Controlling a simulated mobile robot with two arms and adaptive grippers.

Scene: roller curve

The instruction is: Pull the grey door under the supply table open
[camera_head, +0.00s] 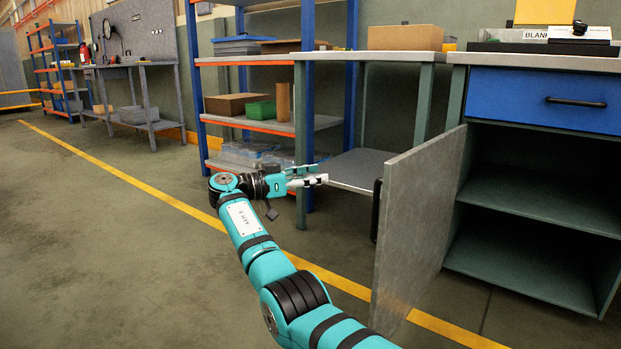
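The grey door (420,225) under the supply table (540,62) stands swung wide open, edge toward the left. Its black handle (376,210) shows at the door's left side. The cupboard behind it shows a dark inside with a shelf (540,198). My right gripper (321,173) is to the left of the handle, apart from it, with its fingers pointing right. The two fingers are spread and nothing shows between them. My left gripper is not in view.
A blue drawer (545,98) with a black handle sits above the open cupboard. A grey side table (358,172) with a low shelf and a blue-and-orange rack (250,125) stand behind my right gripper. The floor (110,240) at the left is clear.

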